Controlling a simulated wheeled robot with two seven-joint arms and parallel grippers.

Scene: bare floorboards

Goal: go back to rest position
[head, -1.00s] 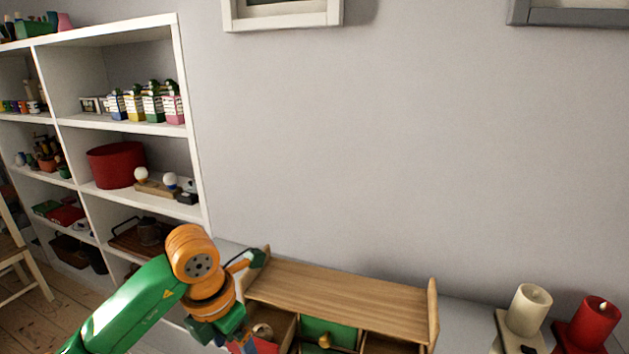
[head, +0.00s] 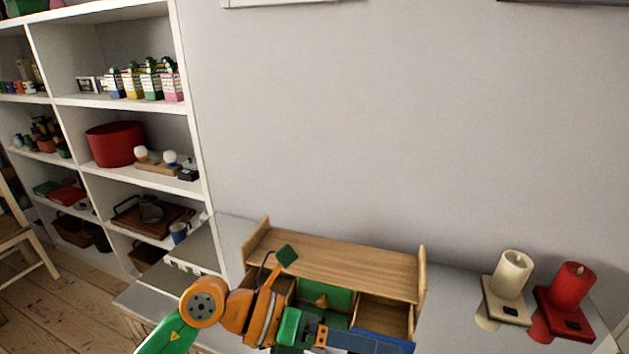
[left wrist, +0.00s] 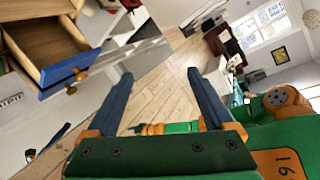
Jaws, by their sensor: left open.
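My left gripper (left wrist: 160,76) is open in the left wrist view, its two dark blue fingers apart with nothing between them. In the head view the left gripper (head: 318,336) is at the bottom middle, in front of a small wooden drawer cabinet (head: 340,270); its fingertips are hard to make out there. The cabinet has a green drawer (head: 338,301) with a knob. A blue drawer (left wrist: 66,77) with a brass knob stands pulled out in the left wrist view, left of and apart from the fingers. My right gripper is not in view.
A white candle (head: 513,272) and a red candle (head: 573,285) stand on holders right of the cabinet. A white shelf unit (head: 193,130) with many items is at the left, and a wooden chair (head: 18,240) at the far left edge. Open floor (left wrist: 165,80) shows beyond the fingers.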

